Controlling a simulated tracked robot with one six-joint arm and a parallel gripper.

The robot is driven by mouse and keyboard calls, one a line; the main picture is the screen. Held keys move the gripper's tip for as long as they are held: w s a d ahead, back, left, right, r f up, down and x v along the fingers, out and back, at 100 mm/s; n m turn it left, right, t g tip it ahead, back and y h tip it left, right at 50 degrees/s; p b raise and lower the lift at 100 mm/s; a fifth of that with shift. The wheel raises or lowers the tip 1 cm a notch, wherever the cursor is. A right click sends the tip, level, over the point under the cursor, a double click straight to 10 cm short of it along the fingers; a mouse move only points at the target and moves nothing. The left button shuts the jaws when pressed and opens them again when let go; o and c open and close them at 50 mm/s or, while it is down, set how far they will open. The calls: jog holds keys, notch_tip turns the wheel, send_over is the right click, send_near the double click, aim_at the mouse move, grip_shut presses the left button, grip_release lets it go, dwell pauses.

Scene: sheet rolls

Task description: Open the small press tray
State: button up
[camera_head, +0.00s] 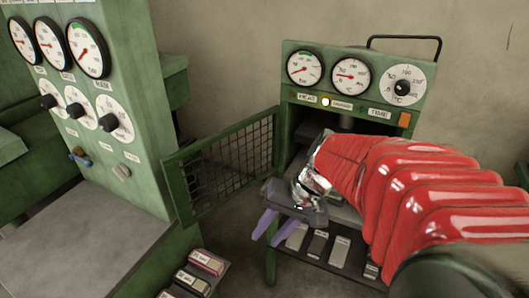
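The small press (353,101) is a green cabinet with dials at the right centre. Its mesh door (225,165) stands swung open to the left. Inside the dark opening, a grey flat surface (346,213) that looks like the tray shows in part; my red-sleeved arm hides much of it, so I cannot tell how far out it is. My gripper (267,240) is in front of the opening, its two purple fingers pointing down and left. The fingers are apart with nothing visible between them. I cannot tell whether the gripper touches the tray.
A lower shelf (325,270) under the opening holds several labelled grey blocks. A green control panel (125,60) with gauges and knobs stands at left, beside a grey tabletop (75,240). Labelled blocks (206,262) lie at bottom centre-left, below the mesh door.

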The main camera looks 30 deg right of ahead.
jog(key=d+f+m+t, duration=0.3)
jog(key=d+m+t, duration=0.1)
jog(key=d, duration=0.6)
jog(key=d+f+m+t, duration=0.4)
jog(key=d+m, duration=0.1)
jog(key=d, duration=0.5)
jog(key=d+f+m+t, duration=0.4)
jog(key=d+m, duration=0.1)
jog(key=d, duration=0.5)
jog(key=shift+w+d+m+t, duration=0.25)
jog(key=shift+w+m+t, duration=0.05)
jog(key=shift+w, duration=0.05)
jog(key=x, duration=1.4)
jog(key=shift+s+a, duration=0.15)
jog(key=shift+a, duration=0.05)
jog(key=shift+c, duration=0.5)
grip_shut()
